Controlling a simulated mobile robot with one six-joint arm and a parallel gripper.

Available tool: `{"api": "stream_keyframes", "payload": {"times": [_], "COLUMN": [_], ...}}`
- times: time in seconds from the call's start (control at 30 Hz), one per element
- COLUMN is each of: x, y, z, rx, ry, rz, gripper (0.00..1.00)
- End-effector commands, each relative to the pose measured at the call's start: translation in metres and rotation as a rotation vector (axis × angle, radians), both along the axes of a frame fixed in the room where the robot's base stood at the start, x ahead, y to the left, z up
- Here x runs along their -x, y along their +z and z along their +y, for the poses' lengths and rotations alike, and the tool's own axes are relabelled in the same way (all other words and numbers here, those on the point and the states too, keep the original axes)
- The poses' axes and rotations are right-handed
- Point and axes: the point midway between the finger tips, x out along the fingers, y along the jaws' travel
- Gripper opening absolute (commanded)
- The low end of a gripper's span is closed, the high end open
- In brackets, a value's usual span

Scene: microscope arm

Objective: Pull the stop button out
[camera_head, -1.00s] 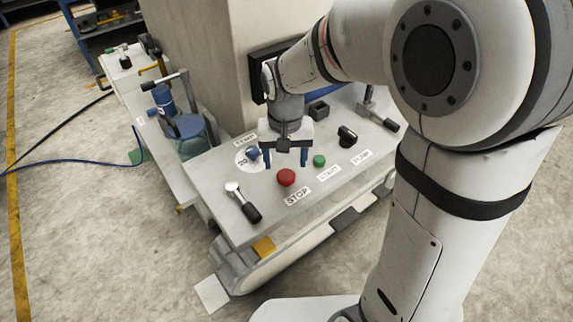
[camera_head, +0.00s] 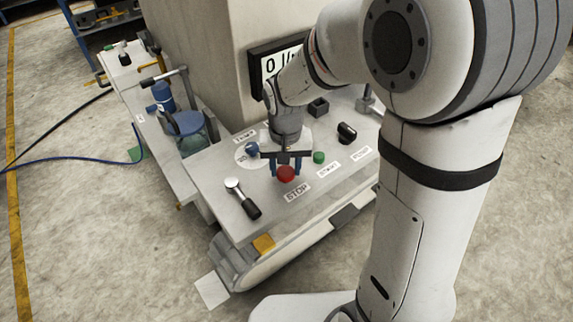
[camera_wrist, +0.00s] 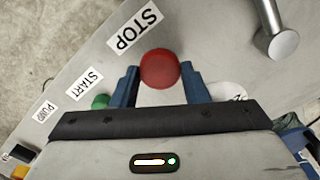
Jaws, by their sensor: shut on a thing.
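The red stop button (camera_head: 286,174) stands on the grey control panel (camera_head: 222,208), just behind its STOP label (camera_head: 297,192). My gripper (camera_head: 286,166) is down at the button, with its blue fingers on either side of it. In the wrist view the round red button (camera_wrist: 160,68) sits between the two blue fingertips of my gripper (camera_wrist: 159,80). The jaws are shut on it. The button's stem and underside are hidden.
The green start button (camera_head: 319,157) is close on the right, and a blue knob (camera_head: 252,149) on the left. A black-handled lever (camera_head: 243,200) lies at front left. A black knob (camera_head: 347,132) and a display (camera_head: 279,62) are farther back.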

Motion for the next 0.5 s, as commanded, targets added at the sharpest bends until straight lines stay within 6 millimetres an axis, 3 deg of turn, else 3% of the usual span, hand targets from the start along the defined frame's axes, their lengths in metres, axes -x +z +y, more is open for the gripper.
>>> {"api": "stream_keyframes", "payload": {"times": [0.37, 0.5], "x": [-0.0002, -0.0005], "y": [0.0002, 0.006], "z": [-0.0003, -0.0003], "rx": [0.0, -0.001], "ry": [-0.001, -0.001], "rz": [-0.001, -0.002], "gripper": [0.02, 0.0]}}
